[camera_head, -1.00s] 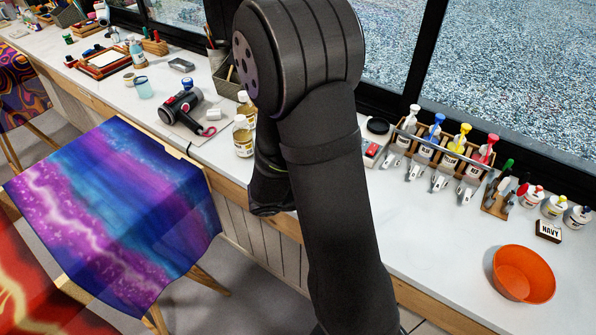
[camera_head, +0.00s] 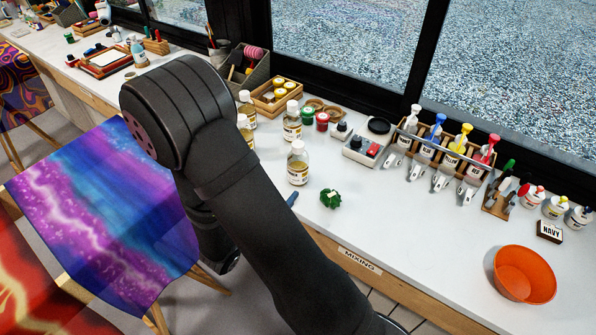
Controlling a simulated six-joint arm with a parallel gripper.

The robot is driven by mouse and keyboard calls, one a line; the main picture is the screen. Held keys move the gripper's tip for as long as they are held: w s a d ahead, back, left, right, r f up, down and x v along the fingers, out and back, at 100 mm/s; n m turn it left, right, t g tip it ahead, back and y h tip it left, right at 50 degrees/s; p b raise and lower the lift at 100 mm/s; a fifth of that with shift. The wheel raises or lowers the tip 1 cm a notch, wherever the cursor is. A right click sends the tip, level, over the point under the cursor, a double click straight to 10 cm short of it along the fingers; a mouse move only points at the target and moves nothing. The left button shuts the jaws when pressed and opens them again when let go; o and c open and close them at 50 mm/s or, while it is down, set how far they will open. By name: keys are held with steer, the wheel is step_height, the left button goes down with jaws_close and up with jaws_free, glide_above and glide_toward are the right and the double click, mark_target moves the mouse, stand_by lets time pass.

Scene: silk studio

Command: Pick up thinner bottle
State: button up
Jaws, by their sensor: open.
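Several clear bottles with white caps and pale labels stand upright on the white worktop. One bottle (camera_head: 298,166) stands nearest the front edge, another bottle (camera_head: 291,122) is behind it, and two more (camera_head: 246,132) (camera_head: 245,101) stand at left, close beside my arm in the picture. The labels are too small to read, so I cannot tell which is the thinner bottle. My dark arm crosses the middle left of the view. Its far end hangs over the front edge of the worktop, by the purple and blue silk. My gripper's fingers do not show.
A wooden box of jars (camera_head: 274,98) stands behind the bottles. A rack of pump bottles (camera_head: 440,150) and an orange bowl (camera_head: 524,274) are at right. The worktop between the green piece and the bowl is clear.

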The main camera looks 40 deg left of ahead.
mark_target(301, 157)
steer(key=w, duration=0.9)
steer(key=w+a, duration=0.1)
steer(key=w, duration=0.3)
steer(key=shift+w, duration=0.2)
steer(key=c, duration=1.1)
steer(key=shift+r, duration=0.1)
steer(key=shift+r, duration=0.55)
steer(key=r, duration=0.1)
steer(key=d+r, duration=0.1)
steer(key=r, duration=0.1)
steer(key=shift+w+r, duration=0.1)
steer(key=shift+r, duration=0.1)
steer(key=d+r, duration=0.2)
steer(key=d, duration=0.1)
steer(key=w+d+r, duration=0.1)
steer(key=d+r, duration=0.1)
steer(key=d, duration=0.2)
steer(key=w+d+r, duration=0.1)
steer(key=d+r, duration=0.1)
steer(key=d, duration=0.1)
steer(key=shift+w+d+r, duration=0.1)
steer(key=shift+w+d, duration=0.05)
steer(key=shift+d, duration=0.1)
